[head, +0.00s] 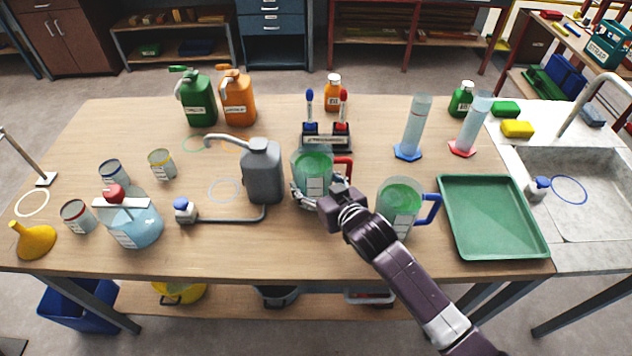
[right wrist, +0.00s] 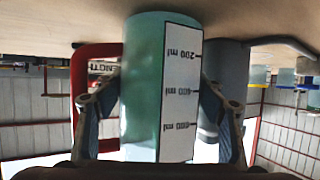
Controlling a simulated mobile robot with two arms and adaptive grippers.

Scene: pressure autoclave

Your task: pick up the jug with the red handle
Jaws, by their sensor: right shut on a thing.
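The jug with the red handle (head: 313,164) stands near the middle of the table, holding green liquid. Its red handle (head: 345,163) points right in the head view. My right gripper (head: 312,198) is shut around the jug's body from the front, below the rim. In the right wrist view the jug (right wrist: 143,75) appears upside down with its ml scale facing me and a gripper finger on either side. The handle (right wrist: 85,62) shows at the left there. I cannot tell whether the jug's base touches the table. My left gripper is out of view.
A similar jug with a blue handle (head: 400,204) stands close at the right, beside my right arm. A grey canister (head: 262,172) stands close at the left. A green tray (head: 493,252) lies further right.

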